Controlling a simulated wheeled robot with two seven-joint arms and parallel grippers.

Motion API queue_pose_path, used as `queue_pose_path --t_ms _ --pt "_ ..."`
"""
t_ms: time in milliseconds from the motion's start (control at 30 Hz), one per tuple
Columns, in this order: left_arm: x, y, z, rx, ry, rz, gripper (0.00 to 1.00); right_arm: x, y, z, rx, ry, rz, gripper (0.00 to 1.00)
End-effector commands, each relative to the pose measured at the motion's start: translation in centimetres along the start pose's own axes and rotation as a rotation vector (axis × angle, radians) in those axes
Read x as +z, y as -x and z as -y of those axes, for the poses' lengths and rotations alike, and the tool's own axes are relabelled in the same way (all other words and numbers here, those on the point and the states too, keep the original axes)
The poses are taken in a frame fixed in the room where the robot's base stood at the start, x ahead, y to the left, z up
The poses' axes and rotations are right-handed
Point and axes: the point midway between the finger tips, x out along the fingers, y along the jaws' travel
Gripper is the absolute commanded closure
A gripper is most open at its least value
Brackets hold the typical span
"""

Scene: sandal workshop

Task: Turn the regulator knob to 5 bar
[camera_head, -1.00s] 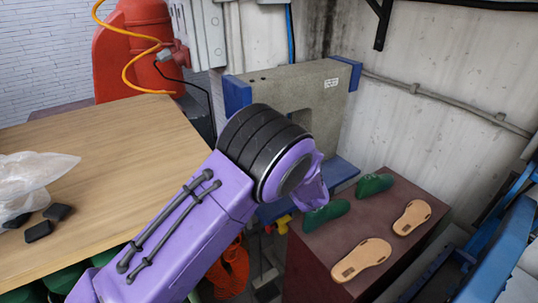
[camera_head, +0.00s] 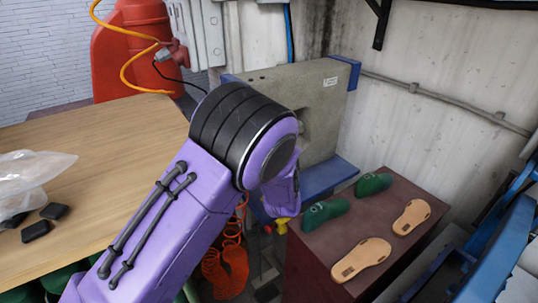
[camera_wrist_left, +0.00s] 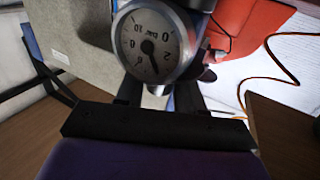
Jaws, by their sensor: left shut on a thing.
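A round white pressure gauge (camera_wrist_left: 146,46) marked in bar shows upside down in the left wrist view. Its dark needle points down and slightly right, near the 4 to 6 part of the dial; I cannot read it exactly. My left gripper (camera_wrist_left: 160,94) has its dark fingers on both sides just below the gauge, shut on what seems to be the regulator knob. The knob is mostly hidden behind the gauge and between the fingers. In the head view my purple left arm hides the gauge and the fingertips. My right gripper is not in view.
A grey machine (camera_head: 318,100) with blue parts stands behind my arm. A brown stand (camera_head: 330,240) at the right holds green lasts (camera_head: 325,212) and tan soles (camera_head: 362,260). A wooden table (camera_head: 110,150) lies left, with a plastic bag (camera_head: 35,175). An orange hose (camera_head: 225,265) hangs below.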

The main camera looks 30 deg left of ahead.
Motion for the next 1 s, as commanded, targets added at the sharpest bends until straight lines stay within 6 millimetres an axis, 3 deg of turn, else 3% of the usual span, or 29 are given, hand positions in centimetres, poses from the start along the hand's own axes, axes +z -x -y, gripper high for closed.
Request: queue_pose_path --t_ms 333,867,900,933,1000 --pt "0.30 0.05 0.02 0.153 -0.003 0.004 0.93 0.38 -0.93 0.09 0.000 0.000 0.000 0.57" --pt "0.26 0.08 -0.01 0.183 -0.003 0.005 0.93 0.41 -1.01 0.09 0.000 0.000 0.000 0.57" --pt "0.26 0.07 -0.02 0.183 -0.003 0.005 0.56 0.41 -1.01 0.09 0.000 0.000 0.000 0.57" --pt "0.25 0.07 -0.01 0.183 -0.002 0.005 0.46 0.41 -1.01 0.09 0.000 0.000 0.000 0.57" --pt "0.21 0.05 -0.01 0.182 -0.002 0.004 0.43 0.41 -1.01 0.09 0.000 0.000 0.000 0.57"
